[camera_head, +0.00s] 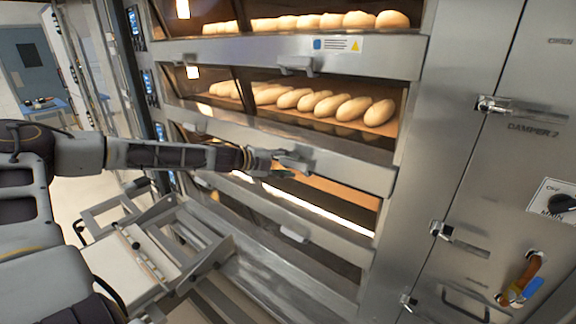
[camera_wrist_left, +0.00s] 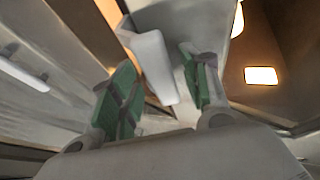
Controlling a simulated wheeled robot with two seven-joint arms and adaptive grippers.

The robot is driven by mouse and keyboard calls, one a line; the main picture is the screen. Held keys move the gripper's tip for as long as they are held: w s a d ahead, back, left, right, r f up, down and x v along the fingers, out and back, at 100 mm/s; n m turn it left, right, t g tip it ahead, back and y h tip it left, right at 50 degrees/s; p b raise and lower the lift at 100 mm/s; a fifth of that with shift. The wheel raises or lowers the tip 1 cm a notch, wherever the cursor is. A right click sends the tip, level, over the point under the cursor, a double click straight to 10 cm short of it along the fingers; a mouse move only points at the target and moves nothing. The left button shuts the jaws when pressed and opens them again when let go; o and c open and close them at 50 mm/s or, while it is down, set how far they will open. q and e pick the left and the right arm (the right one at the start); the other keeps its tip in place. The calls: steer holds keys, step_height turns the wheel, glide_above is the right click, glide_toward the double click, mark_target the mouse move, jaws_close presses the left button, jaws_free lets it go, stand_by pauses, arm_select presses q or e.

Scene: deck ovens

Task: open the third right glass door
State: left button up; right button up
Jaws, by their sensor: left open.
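The deck oven has stacked glass doors with pale metal rails and handles. My left gripper (camera_head: 280,161) is at the handle (camera_head: 297,158) on the rail below the second visible row of loaves. In the left wrist view the left gripper (camera_wrist_left: 157,62) is open, with green-padded fingers on either side of a pale handle (camera_wrist_left: 150,62). Whether the pads touch it, I cannot tell. Below that rail, a lit deck opening (camera_head: 335,190) shows, partly hidden by the gripper and arm. Another handle (camera_head: 293,233) is lower down. My right gripper is not in view.
Loaves (camera_head: 345,106) lie behind the upper glass. A handle (camera_head: 296,64) sits on the rail above. A metal cabinet (camera_head: 470,180) with latches stands at the right. A metal frame cart (camera_head: 150,245) stands low in front, below my left arm.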

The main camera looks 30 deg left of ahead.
arm_select(q)
steer(key=shift+w+d, duration=0.1)
steer(key=shift+w, duration=0.05)
steer(key=shift+c, duration=0.3)
jaws_close()
